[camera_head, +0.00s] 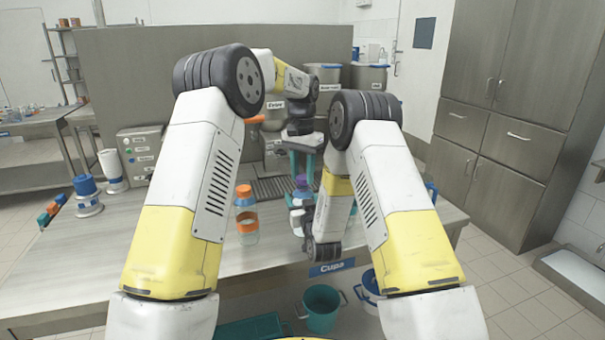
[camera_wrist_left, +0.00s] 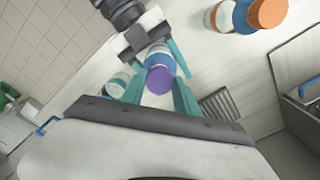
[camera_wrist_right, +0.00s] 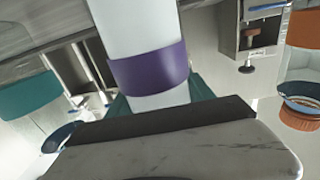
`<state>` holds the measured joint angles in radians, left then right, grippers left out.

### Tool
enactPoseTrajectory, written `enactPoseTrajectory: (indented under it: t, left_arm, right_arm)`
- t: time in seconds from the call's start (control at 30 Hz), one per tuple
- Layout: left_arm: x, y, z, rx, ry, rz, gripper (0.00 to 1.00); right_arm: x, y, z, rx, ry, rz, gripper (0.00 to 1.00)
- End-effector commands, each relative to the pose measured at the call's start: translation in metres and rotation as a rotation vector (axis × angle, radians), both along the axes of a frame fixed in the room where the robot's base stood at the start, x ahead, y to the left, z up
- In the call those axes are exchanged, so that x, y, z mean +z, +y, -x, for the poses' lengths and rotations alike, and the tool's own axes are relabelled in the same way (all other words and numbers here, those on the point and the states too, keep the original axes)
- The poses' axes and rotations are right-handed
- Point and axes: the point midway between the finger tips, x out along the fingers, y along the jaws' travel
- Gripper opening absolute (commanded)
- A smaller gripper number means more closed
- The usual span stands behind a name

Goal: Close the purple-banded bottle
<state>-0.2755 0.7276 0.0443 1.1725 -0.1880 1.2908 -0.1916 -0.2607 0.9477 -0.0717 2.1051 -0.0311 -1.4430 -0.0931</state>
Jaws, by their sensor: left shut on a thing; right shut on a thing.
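The purple-banded bottle (camera_wrist_right: 148,70) is white and fills the middle of the right wrist view. My right gripper (camera_wrist_right: 158,100) is shut around it from the side, teal fingers either side of the body. A purple cap (camera_wrist_left: 160,80) with a blue part beneath it shows between the teal fingers of my left gripper (camera_wrist_left: 158,95), shut on it from above. In the head view the cap (camera_head: 302,181) sits at the bottle's top, below the left gripper (camera_head: 302,168). Whether the cap is fully seated cannot be told. The bottle's lower part is mostly hidden by my right arm.
An orange-capped bottle (camera_head: 245,222) stands left of my grippers. A dispensing machine and drip grate (camera_head: 268,190) are behind. A teal bucket (camera_head: 320,308) is below the counter's front edge. The counter's left middle is clear.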

Motion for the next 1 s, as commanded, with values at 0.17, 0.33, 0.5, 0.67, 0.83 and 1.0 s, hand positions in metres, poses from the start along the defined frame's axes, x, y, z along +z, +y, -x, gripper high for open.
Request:
enactPoseTrajectory:
  t: [0.17,0.33,0.5,0.67,0.83,1.0]
  left_arm:
    - [-0.002,0.000,0.000,-0.001,0.000,0.000,0.00]
    - [-0.006,0.000,0.000,-0.002,0.001,-0.001,0.00]
    - [-0.009,0.000,0.000,-0.004,0.001,-0.001,0.00]
    - [-0.012,0.000,0.000,-0.005,0.000,0.000,0.00]
    - [-0.011,0.000,0.000,-0.112,0.001,0.001,0.00]
    - [-0.012,0.002,-0.001,-0.474,0.001,0.001,0.00]
  right_arm:
    - [0.000,0.000,0.000,0.000,-0.001,0.000,0.00]
    - [0.000,0.000,0.000,0.000,-0.001,0.000,0.00]
    - [0.000,0.000,0.000,0.000,-0.001,0.000,0.00]
    - [0.000,0.000,0.000,0.000,-0.001,0.000,0.00]
    - [0.000,0.000,0.000,0.000,-0.001,0.000,0.00]
    - [0.000,0.000,0.000,0.000,-0.001,0.000,0.00]
